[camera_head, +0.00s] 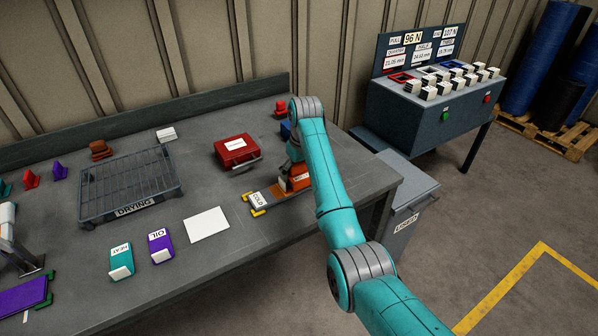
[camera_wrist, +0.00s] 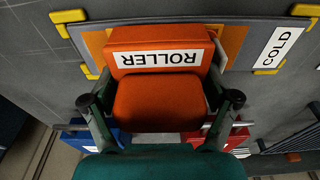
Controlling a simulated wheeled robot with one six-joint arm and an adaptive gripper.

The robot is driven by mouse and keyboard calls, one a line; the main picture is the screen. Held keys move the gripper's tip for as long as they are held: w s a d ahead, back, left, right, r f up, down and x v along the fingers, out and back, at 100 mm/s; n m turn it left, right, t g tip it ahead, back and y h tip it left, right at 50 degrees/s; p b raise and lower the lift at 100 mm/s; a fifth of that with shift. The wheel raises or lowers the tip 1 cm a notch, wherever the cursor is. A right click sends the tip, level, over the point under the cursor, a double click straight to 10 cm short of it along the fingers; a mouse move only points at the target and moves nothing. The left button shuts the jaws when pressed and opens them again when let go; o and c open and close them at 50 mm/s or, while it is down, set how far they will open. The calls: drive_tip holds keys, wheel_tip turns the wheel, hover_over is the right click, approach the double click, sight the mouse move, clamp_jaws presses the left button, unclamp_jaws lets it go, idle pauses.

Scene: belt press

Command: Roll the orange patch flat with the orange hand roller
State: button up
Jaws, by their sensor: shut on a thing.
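The orange hand roller (camera_wrist: 160,98), its label upside down, fills the middle of the wrist view. It also shows in the head view (camera_head: 299,180), partly behind my arm. My gripper (camera_wrist: 160,75) is shut on the roller, with a finger on each side. The orange patch (camera_wrist: 236,38) shows at both sides of the roller, lying on a grey belt piece (camera_wrist: 262,22) between yellow corner brackets. The roller sits over the patch and hides its middle; I cannot tell whether they touch. A COLD label (camera_head: 258,199) lies at the belt's left end in the head view.
On the bench are a red case (camera_head: 237,148), a DRYING rack (camera_head: 128,184), a white sheet (camera_head: 207,224), a teal HEAT block (camera_head: 121,262) and a purple OIL block (camera_head: 160,246). A grey locker (camera_head: 410,200) stands at the bench's right end. A test console (camera_head: 425,115) is behind.

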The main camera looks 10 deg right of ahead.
drive_tip(key=shift+d, duration=0.15)
drive_tip(key=shift+w+d+f, duration=0.1)
drive_tip(key=shift+w+d, duration=0.05)
drive_tip(key=shift+d, duration=0.2)
idle(0.4)
